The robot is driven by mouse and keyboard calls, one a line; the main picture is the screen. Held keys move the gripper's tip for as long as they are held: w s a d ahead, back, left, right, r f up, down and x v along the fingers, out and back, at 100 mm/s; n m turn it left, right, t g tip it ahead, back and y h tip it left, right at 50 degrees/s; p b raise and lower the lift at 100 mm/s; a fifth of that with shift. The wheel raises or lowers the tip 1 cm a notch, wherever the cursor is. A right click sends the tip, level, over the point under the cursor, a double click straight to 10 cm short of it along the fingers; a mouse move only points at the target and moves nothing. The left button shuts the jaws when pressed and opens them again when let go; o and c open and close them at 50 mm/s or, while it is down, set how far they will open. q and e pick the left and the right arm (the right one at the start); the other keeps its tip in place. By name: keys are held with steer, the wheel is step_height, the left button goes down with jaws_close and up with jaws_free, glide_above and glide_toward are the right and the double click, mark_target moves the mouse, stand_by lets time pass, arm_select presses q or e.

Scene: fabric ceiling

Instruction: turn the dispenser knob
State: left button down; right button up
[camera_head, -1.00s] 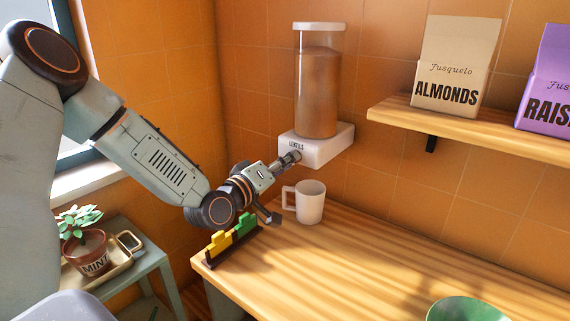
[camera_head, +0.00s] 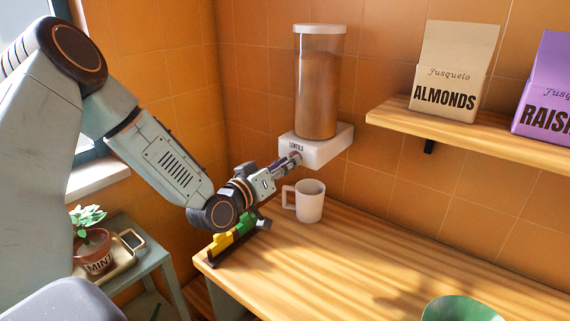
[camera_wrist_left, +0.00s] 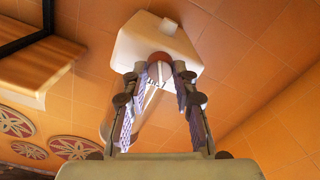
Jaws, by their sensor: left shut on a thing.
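The dispenser (camera_head: 318,90) hangs on the back wall, a clear container of brown contents on a white base (camera_head: 325,150) labelled LENTILS. Its reddish-brown knob (camera_wrist_left: 160,71) is on the front of the base, between my fingertips in the left wrist view. My left gripper (camera_head: 293,158) reaches up to the base and is shut on the knob; its fingers mostly hide the knob in the head view. My right gripper is not in view.
A white mug (camera_head: 310,205) stands on the wooden counter (camera_head: 370,262) below the dispenser. A yellow and green block piece (camera_head: 222,243) is near the counter's left edge. A shelf (camera_head: 480,128) holds almond and raisin boxes. A green bowl (camera_head: 462,309) is at front right.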

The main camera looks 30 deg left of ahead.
arm_select(q)
steer(key=c, duration=1)
jaws_free()
steer(key=shift+c, duration=0.2)
steer(key=shift+r, duration=0.1)
step_height(320, 180, up, 10)
stand_by(1.4)
